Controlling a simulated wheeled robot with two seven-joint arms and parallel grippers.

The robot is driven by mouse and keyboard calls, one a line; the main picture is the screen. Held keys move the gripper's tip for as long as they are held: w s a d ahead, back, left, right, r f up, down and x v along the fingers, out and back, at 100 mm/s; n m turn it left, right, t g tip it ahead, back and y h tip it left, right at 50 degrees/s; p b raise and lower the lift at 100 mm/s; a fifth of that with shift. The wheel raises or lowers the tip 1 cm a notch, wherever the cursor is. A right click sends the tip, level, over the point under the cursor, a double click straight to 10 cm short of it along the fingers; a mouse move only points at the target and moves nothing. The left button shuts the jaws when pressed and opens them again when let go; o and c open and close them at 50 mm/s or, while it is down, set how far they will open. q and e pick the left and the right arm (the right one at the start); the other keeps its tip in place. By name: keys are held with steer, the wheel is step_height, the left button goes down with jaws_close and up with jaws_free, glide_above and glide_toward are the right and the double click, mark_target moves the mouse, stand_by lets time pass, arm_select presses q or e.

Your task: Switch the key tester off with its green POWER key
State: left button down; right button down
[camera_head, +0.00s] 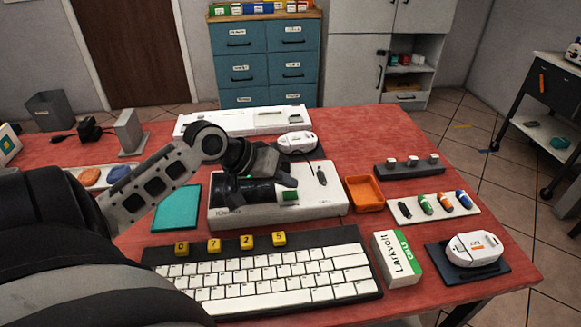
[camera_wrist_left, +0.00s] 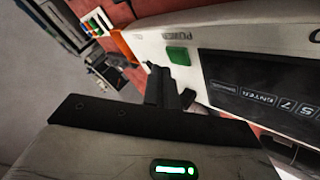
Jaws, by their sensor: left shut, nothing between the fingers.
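The key tester (camera_head: 320,208) is a white box in the middle of the red table. Its green POWER key (camera_head: 289,196) shows just below my gripper's fingertips. In the left wrist view the green POWER key (camera_wrist_left: 179,56) lies beside the POWER lettering, next to a dark display (camera_wrist_left: 260,90) with lettered text. My left gripper (camera_head: 287,180) is shut and empty, and hangs above the tester close to the key. Its fingers also show in the left wrist view (camera_wrist_left: 168,84). I cannot tell whether the tips touch the key. My right gripper is out of view.
A white keyboard (camera_head: 270,275) with several yellow keycaps lies in front of the tester. An orange tray (camera_head: 364,194) stands right of it, and a teal pad (camera_head: 177,208) left. A Larkvolt box (camera_head: 397,259) stands at the front right.

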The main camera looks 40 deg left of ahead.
mark_target(285, 196)
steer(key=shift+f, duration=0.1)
